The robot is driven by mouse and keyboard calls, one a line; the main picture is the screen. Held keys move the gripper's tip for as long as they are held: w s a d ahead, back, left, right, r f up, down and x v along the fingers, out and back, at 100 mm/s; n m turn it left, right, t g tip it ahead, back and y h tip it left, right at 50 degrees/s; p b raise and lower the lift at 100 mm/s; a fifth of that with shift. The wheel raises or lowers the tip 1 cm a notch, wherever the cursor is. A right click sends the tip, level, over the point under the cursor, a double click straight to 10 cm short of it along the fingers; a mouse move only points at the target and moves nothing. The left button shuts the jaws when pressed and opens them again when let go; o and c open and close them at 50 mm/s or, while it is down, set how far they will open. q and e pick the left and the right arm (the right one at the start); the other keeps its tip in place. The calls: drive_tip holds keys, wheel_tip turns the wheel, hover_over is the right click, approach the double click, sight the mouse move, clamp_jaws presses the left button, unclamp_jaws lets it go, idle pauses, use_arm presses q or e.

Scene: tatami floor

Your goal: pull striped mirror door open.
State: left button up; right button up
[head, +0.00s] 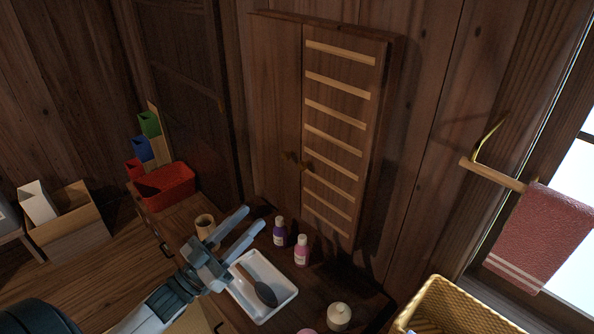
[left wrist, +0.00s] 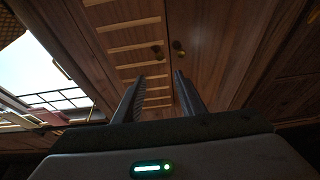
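A wooden wall cabinet has two doors. The striped door (head: 335,153), on the right in the head view, has several pale horizontal bars and a small brass knob (head: 303,165) at its left edge. The plain door (head: 275,100) beside it has its own knob (head: 289,155). Both doors look shut. My left gripper (head: 252,217) is open and empty, below and left of the knobs. In the left wrist view the open fingers (left wrist: 158,82) point up toward the striped door (left wrist: 125,62), with its knob (left wrist: 156,50) ahead and apart from them. My right gripper is out of view.
Below the cabinet, a counter holds a purple bottle (head: 280,234), a pink bottle (head: 301,252), a white tray (head: 284,299), a cup (head: 205,226) and a white jar (head: 338,317). A yellow basket (head: 455,308) and towel (head: 540,235) are right; a red bin (head: 165,186) is left.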

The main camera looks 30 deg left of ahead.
sight(300, 167)
use_arm(q)
drive_tip(key=p+x, duration=0.6)
drive_tip(key=x, duration=1)
drive_tip(key=shift+s+r, duration=0.1)
drive_tip(key=shift+r, duration=0.05)
drive_tip(key=shift+w+d+r, duration=0.15)
drive_tip(key=shift+w+d, duration=0.05)
drive_tip(key=shift+w, duration=0.3)
clamp_jaws()
